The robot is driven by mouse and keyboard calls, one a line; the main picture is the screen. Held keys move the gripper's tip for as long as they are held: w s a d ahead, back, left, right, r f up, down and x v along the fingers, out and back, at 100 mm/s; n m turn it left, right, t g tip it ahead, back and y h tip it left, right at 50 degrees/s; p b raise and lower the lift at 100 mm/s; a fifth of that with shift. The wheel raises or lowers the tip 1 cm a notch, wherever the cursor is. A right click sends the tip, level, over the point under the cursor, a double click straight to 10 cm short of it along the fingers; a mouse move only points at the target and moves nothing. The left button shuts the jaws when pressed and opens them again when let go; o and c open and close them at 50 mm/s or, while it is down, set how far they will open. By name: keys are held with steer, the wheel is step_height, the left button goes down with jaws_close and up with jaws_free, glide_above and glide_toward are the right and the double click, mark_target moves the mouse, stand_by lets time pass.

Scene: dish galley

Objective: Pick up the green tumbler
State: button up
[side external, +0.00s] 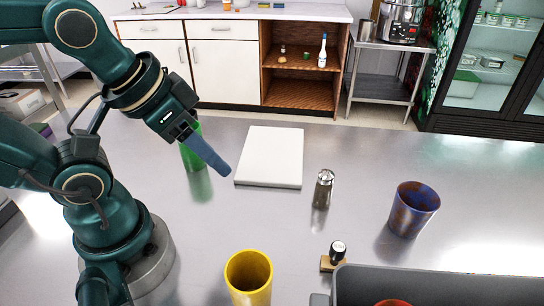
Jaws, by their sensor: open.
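The green tumbler (189,158) stands on the metal counter at the left, partly hidden behind my gripper. My gripper (222,170) points down and to the right, and its blue-grey fingers cross in front of the tumbler in this view. The fingers are seen side-on and line up as one shape. My gripper is open, with nothing seen held in it. I cannot tell from this one view how far the fingers are from the tumbler in depth.
A white board (270,157) lies right of my gripper. A grey bin (440,285) holds something reddish at front right.

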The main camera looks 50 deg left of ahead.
steer(key=o, duration=0.8)
